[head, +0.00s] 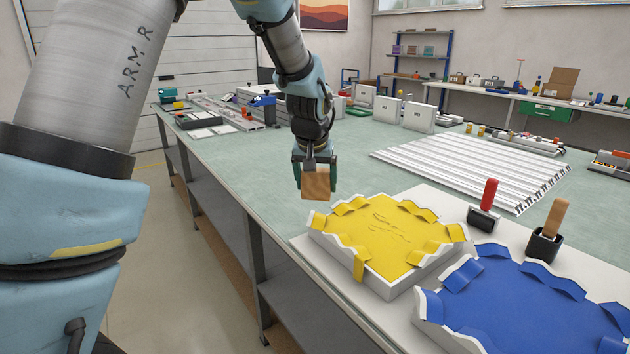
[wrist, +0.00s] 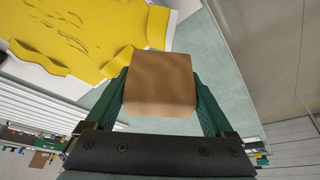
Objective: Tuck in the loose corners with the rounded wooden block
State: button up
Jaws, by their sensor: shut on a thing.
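My gripper (head: 315,175) is shut on the wooden block (head: 316,186) and holds it in the air, near the far left corner of the yellow frame. In the wrist view the brown block (wrist: 159,84) sits between my green fingers. The yellow sheet (head: 385,237) lies over a white frame (head: 397,284), with its wavy edges and corner flaps sticking up along the rim. Some wrinkles show in its middle. A blue sheet (head: 515,300) lies in a second white frame at the lower right, its edges also loose and curled. Its right and near parts are cut off.
A red-handled tool (head: 485,205) and a wooden-handled tool (head: 549,231) stand in dark holders right of the yellow frame. White slats (head: 470,165) lie behind. The green tabletop left of the frame is clear up to its edge.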

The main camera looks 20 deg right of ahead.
jog(key=shift+f+b, duration=1.95)
jog(key=shift+f, duration=1)
jog(key=shift+f+b, duration=0.35)
jog(key=shift+f, duration=0.2)
jog(key=shift+r+p, duration=2.5)
jog(key=shift+r, duration=1.1)
